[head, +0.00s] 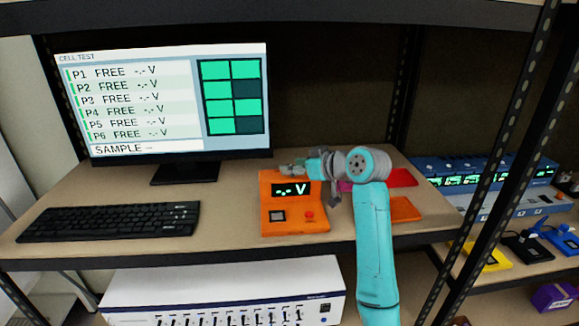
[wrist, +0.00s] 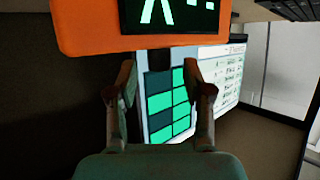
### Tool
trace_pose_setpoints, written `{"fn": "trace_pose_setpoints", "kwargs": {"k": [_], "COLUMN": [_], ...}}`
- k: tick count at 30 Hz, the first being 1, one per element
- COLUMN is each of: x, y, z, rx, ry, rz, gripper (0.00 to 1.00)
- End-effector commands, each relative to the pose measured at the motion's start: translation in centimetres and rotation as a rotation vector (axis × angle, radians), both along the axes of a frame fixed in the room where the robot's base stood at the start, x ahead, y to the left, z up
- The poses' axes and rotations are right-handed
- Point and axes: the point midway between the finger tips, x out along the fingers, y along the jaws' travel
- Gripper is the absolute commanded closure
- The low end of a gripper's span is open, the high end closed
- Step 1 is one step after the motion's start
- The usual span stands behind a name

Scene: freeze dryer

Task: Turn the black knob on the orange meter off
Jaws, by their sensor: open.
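The orange meter (head: 268,190) stands on the bench in front of the monitor. Its display (head: 291,189) is lit and shows dashes and a V. A dark square fitting (head: 277,215) and a small red button (head: 309,214) are on its lower face. I cannot make out a black knob for certain in either view. My gripper (head: 288,169) is at the meter's top edge. In the wrist view the meter (wrist: 75,27) appears upside down across the top. My gripper (wrist: 162,82) is open there, with nothing between its fingers but the monitor in the background.
The monitor (head: 228,52) stands behind the meter, with a black keyboard (head: 110,221) to the left. Red (head: 402,178) and orange (head: 403,210) flat pieces lie right of my arm. A shelf post (head: 500,150) rises farther right. A white instrument (head: 225,290) is below.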

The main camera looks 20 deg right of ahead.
Motion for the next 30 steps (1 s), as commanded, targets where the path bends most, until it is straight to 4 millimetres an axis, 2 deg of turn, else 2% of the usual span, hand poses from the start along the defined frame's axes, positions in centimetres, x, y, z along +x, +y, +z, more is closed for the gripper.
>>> {"fn": "trace_pose_setpoints", "kwargs": {"k": [6,16,17,21,23,30], "x": [1.7,2.0,2.0,2.0,2.0,2.0], "y": [0.7,0.8,0.8,0.8,0.8,0.8], "z": [-0.7,-0.9,-0.9,-0.9,-0.9,-0.9], "rx": [-0.001,-0.001,-0.001,-0.001,0.0,0.0], "ry": [0.0,-0.001,-0.001,-0.001,-0.001,-0.001], "rz": [0.0,-0.001,-0.001,-0.001,-0.001,0.005], "gripper": [0.49,0.49,0.52,0.87,1.0,1.0]}}
